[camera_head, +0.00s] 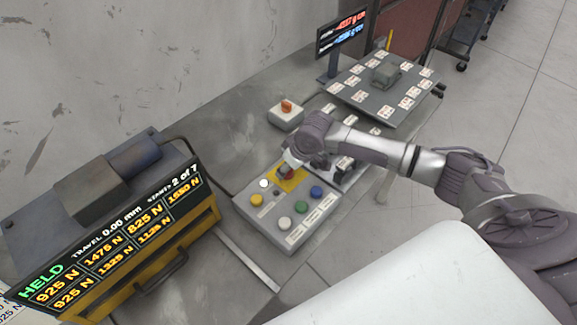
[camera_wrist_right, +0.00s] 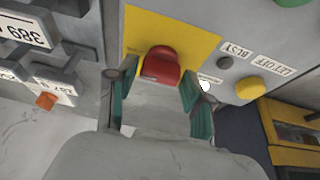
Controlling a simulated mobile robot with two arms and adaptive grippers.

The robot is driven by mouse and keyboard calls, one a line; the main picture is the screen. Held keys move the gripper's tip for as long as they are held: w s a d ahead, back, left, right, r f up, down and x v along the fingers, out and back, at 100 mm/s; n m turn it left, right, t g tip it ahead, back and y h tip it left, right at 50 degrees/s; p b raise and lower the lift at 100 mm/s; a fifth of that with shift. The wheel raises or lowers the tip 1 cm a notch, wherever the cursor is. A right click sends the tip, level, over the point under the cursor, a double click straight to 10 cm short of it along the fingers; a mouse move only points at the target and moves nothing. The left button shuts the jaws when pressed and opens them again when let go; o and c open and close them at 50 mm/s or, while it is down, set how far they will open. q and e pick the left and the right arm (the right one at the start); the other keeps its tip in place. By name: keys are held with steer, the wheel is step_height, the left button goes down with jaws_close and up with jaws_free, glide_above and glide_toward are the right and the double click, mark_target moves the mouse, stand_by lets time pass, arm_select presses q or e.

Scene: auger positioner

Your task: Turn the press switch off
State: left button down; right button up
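A red knob (camera_wrist_right: 161,67) sits on a yellow plate (camera_wrist_right: 190,38) of the grey control box (camera_head: 268,236). In the head view the red knob (camera_head: 286,171) is partly hidden by my right gripper (camera_head: 289,162). In the wrist view my right gripper (camera_wrist_right: 160,95) is open, with its green-padded fingers on either side of the knob. A gap shows between knob and fingers; I cannot tell how far the tips are from the plate. An orange switch (camera_head: 287,105) sits on a small white-grey box behind the control box. No label tells which is the press switch. My left gripper is not in view.
Several coloured buttons, such as the green one (camera_head: 297,206), surround the yellow plate. The press with its HELD display (camera_head: 110,250) stands at left. A board of labelled cards (camera_head: 350,93) and a small display (camera_head: 342,35) stand behind.

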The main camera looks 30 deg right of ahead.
steer(key=c, duration=0.7)
steer(key=shift+o, duration=0.2)
